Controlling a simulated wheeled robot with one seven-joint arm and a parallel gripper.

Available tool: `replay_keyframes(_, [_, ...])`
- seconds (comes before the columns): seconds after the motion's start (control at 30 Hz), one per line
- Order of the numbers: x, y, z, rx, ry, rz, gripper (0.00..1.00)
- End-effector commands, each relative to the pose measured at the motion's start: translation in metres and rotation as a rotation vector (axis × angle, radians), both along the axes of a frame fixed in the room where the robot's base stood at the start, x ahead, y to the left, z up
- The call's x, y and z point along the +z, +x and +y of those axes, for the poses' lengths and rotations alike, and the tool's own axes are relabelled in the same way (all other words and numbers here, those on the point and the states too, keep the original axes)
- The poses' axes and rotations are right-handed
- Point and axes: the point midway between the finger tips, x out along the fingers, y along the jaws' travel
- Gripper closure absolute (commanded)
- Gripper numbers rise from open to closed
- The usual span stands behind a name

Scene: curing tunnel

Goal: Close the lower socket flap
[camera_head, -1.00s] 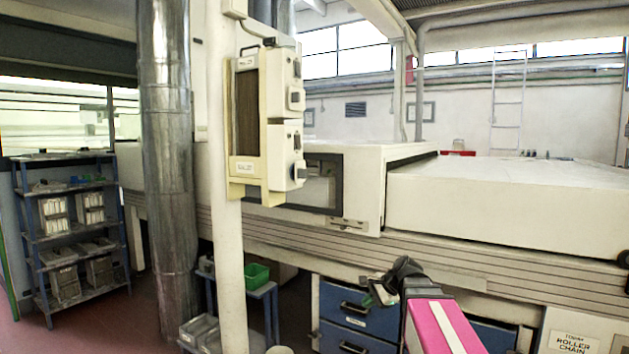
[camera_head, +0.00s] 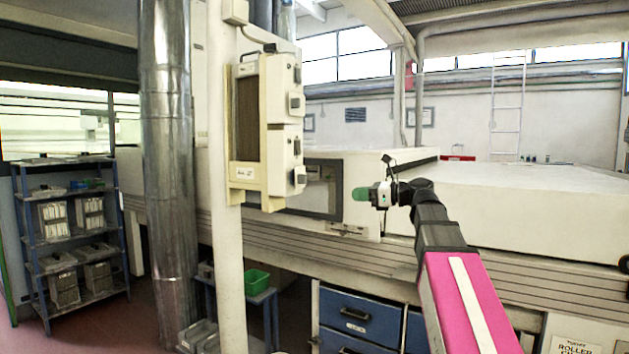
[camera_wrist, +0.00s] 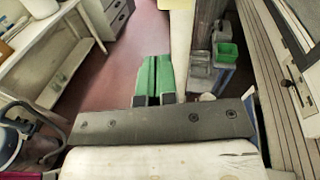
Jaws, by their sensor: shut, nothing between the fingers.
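A cream socket box (camera_head: 247,120) is fixed to the white post, with one socket unit above another on its right side. The lower socket (camera_head: 286,158) has a pale front with dark fittings at its right edge. It is seen at an angle, and I cannot tell how far its flap stands from the front. My gripper (camera_head: 361,194) is to the right of the lower socket and slightly lower in the picture, apart from it, with its green fingers pointing left. The fingers are together and empty, and they also show in the wrist view (camera_wrist: 154,78). I cannot make out the socket flap there.
The white post (camera_head: 226,250) and a shiny metal duct (camera_head: 168,180) stand at the left. The long cream tunnel housing (camera_head: 530,215) runs behind my arm. Blue drawers (camera_head: 345,310) are below it. A small table with a green bin (camera_head: 257,279) stands behind the post.

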Motion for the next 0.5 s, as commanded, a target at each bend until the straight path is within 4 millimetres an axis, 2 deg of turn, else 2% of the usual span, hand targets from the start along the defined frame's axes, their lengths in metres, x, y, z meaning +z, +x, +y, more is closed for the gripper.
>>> replay_keyframes(0.03, [0.014, -0.003, 0.0, 0.009, 0.03, 0.016, 1.0])
replay_keyframes(0.1, [0.028, -0.007, 0.0, 0.02, 0.063, 0.038, 1.0])
replay_keyframes(0.2, [0.039, -0.01, 0.0, 0.031, 0.091, 0.058, 1.0])
replay_keyframes(0.37, [0.043, -0.01, 0.005, 0.035, 0.102, 0.066, 1.0])
replay_keyframes(0.5, [0.043, -0.007, 0.021, 0.037, 0.102, 0.067, 1.0])
